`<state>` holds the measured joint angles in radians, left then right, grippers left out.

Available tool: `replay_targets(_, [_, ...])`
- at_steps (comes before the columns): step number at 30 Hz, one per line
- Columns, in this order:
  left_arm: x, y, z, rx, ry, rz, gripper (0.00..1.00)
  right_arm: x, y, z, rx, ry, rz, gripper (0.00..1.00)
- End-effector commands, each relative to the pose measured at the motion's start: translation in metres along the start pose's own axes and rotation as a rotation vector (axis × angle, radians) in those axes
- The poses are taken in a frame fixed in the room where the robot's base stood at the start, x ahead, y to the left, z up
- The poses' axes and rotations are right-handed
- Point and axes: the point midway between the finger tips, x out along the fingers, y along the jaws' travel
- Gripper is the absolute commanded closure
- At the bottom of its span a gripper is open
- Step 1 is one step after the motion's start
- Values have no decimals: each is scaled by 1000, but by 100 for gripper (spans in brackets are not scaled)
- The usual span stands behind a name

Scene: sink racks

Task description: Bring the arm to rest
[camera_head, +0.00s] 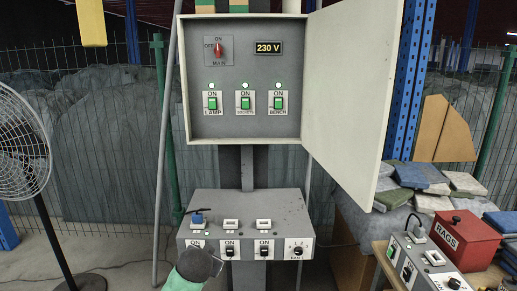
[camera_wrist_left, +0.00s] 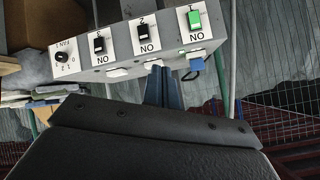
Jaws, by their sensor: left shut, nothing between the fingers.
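My left gripper (camera_head: 204,264) is at the bottom of the head view, in front of the left end of the lower grey switch panel (camera_head: 240,203). In the left wrist view its dark fingers (camera_wrist_left: 163,86) are together and empty, close to the panel's edge. I cannot tell whether they touch it. The wrist view shows the panel upside down, with a green rocker switch (camera_wrist_left: 195,20) marked 1 and black rockers marked 2 (camera_wrist_left: 142,32) and 3 (camera_wrist_left: 98,43). The gripper hides the first rocker in the head view. My right gripper is not in view.
An open cabinet (camera_head: 245,115) shows a red main switch, a 230 V display and several lit green lamps. Its door (camera_head: 350,80) swings out right. A blue plug (camera_head: 197,218) sits in the first socket. A fan (camera_head: 20,150) stands left; a red rags box (camera_head: 463,240) is right.

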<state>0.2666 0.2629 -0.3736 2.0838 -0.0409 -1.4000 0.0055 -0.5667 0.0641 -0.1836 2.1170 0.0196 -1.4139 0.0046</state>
Motion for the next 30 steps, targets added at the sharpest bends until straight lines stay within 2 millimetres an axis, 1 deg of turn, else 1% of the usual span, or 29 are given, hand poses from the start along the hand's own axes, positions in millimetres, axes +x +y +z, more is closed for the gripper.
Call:
replay_targets(1, [2, 10, 21, -17, -32, 24, 100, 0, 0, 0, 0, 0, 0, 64])
replay_targets(8, [6, 51, 108, -98, -149, 116, 100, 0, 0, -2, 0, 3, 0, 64])
replay_targets(9, [6, 58, 124, -112, -169, 129, 100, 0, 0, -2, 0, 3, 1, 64])
replay_targets(11, [4, 68, 148, -132, -201, 147, 100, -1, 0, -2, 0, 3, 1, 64])
replay_targets(12, [3, 75, 164, -145, -222, 159, 100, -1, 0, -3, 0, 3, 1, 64])
replay_targets(14, [1, 86, 188, -163, -255, 173, 100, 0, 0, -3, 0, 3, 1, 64])
replay_targets(15, [-1, 92, 205, -175, -278, 181, 100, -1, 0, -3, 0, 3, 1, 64])
replay_targets(17, [-5, 103, 230, -191, -312, 193, 100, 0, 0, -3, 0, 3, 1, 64])
replay_targets(18, [-8, 110, 246, -202, -335, 201, 100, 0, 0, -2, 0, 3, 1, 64])
replay_targets(20, [-14, 120, 271, -217, -371, 212, 100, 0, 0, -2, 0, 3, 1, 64])
replay_targets(21, [-18, 128, 288, -226, -394, 220, 100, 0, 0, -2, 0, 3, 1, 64])
replay_targets(23, [-25, 140, 312, -240, -431, 233, 100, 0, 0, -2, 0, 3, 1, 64])
replay_targets(24, [-30, 148, 329, -249, -456, 241, 100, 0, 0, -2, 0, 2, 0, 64])
replay_targets(26, [-39, 160, 354, -261, -493, 252, 100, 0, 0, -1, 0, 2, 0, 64])
replay_targets(27, [-45, 168, 370, -268, -518, 261, 100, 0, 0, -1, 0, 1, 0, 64])
replay_targets(29, [-56, 182, 394, -277, -555, 275, 100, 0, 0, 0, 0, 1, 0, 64])
replay_targets(30, [-64, 191, 409, -282, -579, 285, 100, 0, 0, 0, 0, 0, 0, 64])
